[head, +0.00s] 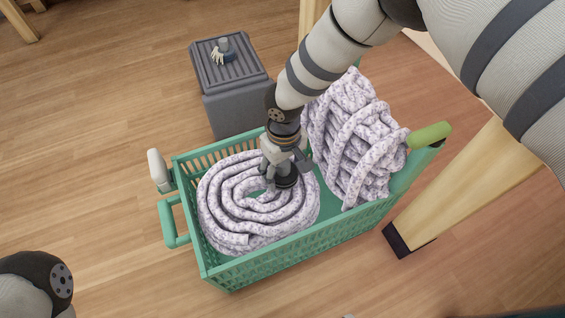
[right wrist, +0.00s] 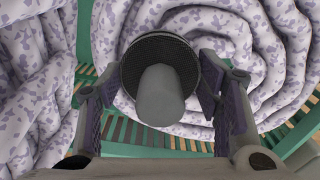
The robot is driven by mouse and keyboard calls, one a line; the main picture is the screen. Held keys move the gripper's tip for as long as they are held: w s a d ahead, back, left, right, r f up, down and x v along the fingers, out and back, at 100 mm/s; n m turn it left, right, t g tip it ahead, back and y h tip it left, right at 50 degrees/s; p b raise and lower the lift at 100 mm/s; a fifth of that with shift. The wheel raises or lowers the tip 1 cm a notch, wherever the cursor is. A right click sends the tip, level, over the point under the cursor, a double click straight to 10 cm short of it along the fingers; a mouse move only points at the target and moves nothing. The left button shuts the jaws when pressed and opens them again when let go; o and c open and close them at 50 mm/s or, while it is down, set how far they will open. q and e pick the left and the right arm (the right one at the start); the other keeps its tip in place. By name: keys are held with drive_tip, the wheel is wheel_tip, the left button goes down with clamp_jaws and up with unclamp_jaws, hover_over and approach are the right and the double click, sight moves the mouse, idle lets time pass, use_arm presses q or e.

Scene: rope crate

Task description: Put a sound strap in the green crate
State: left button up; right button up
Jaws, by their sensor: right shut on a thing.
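The green crate (head: 281,250) stands on the floor with its open top toward me. My right gripper (head: 285,172) is inside its outline, over the coil of rope. It is shut on a dark round disc with a grey stem (right wrist: 160,95), which sits between the fingers in the right wrist view. The disc hides part of the coil behind it; I cannot tell whether they touch. I cannot make out a strap for certain. A small grey and pale item (head: 222,50) lies on the grey box (head: 238,105). My left gripper is out of view.
A flat coil of white, purple-flecked rope (head: 222,215) fills the crate's left part. A tall bundle of the same rope (head: 350,130) leans at its right. A wooden leg with a dark foot (head: 455,195) stands close right. The floor at left is clear.

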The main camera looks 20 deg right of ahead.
drive_tip(key=shift+f, duration=0.45)
idle(0.5)
drive_tip(key=o, duration=1.5)
drive_tip(key=shift+r, duration=0.1)
